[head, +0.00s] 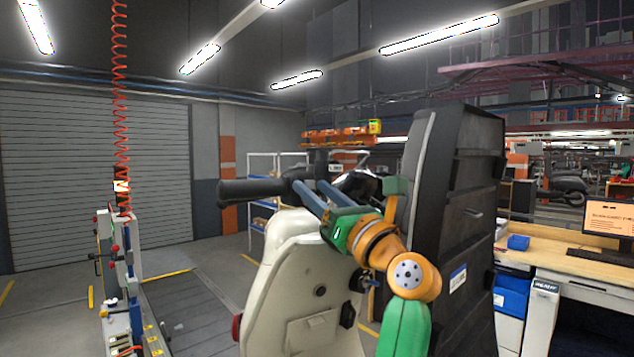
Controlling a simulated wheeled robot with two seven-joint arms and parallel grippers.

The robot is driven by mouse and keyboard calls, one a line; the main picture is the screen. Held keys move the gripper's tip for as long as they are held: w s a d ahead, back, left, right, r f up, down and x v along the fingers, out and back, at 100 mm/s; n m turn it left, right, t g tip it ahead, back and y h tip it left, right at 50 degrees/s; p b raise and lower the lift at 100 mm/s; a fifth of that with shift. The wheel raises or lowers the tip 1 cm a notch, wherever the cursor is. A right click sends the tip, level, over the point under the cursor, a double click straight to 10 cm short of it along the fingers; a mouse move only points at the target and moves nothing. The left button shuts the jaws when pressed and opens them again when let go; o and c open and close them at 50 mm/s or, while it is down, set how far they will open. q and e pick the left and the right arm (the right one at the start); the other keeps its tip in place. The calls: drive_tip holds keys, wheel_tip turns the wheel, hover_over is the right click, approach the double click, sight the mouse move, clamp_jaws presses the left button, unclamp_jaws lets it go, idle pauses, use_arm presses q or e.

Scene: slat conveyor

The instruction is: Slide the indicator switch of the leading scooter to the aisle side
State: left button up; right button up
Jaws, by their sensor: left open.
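The leading scooter (290,275) stands close in front of me with its cream body in the middle of the head view. Its black handlebar grip (248,190) points left. My left gripper (308,187) is at the inner end of this grip, its two blue-grey fingers apart and pointing left toward the handlebar controls. I cannot tell whether the fingers touch anything. The indicator switch is too small or hidden behind the fingers to make out. My orange and green arm covers part of the scooter's right side. My right gripper is not in view.
A tall black panelled unit (465,190) rises just right of my arm. A workbench (570,275) with a monitor (607,222) and blue bins (511,292) stands at the right. A red coiled hose (119,90) hangs above a fixture at the left. Floor is open behind, before the shutter (95,165).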

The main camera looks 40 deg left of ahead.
use_arm(q)
drive_tip(key=shift+d, duration=0.25)
clamp_jaws()
idle(1.1)
